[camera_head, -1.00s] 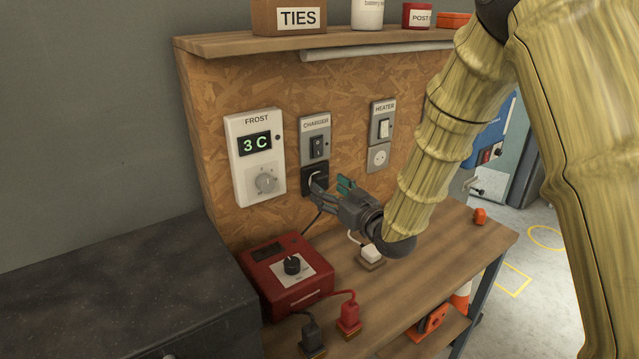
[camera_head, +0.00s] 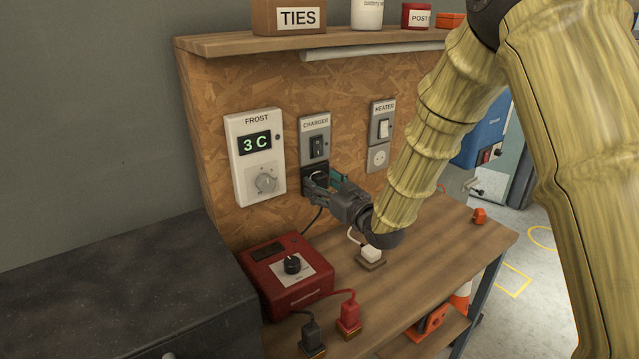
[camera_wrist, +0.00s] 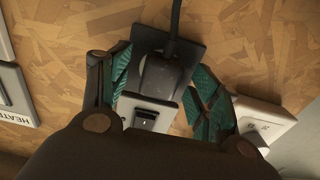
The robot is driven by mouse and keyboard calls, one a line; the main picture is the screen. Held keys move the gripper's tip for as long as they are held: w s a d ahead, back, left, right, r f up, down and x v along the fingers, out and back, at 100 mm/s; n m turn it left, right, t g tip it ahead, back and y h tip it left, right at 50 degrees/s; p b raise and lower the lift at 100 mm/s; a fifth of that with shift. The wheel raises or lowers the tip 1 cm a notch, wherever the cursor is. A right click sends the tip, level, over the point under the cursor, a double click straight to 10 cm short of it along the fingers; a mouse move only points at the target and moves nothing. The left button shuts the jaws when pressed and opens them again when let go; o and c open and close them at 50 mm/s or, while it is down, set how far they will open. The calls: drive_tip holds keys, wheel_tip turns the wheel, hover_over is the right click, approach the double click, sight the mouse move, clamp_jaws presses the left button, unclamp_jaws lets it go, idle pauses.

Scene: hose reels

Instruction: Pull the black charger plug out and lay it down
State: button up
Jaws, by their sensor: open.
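The black charger plug (camera_wrist: 162,78) sits in the black socket (camera_wrist: 187,52) under the CHARGER switch plate (camera_head: 314,136), and its black cable runs off from it. In the head view my gripper mostly hides the plug. My gripper (camera_head: 317,181) is at the socket with its fingers around the plug. In the wrist view, my gripper (camera_wrist: 163,88) is open, with one teal-padded finger on each side of the plug. Gaps show between the pads and the plug.
The FROST thermostat (camera_head: 255,157) is left of the socket and the HEATER outlet (camera_head: 378,157) right. Below are a red charger box (camera_head: 286,276), a white plug (camera_head: 371,253), and black (camera_head: 312,338) and red (camera_head: 348,318) plugs.

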drive_tip(key=shift+c, duration=0.3)
idle(0.7)
clamp_jaws()
drive_tip(key=shift+s, duration=0.1)
drive_tip(key=shift+s+d, duration=0.4)
drive_tip(key=shift+s, duration=0.05)
drive_tip(key=shift+s+d, duration=0.1)
drive_tip(key=shift+b+v, duration=0.3)
drive_tip(key=shift+v, duration=1.85)
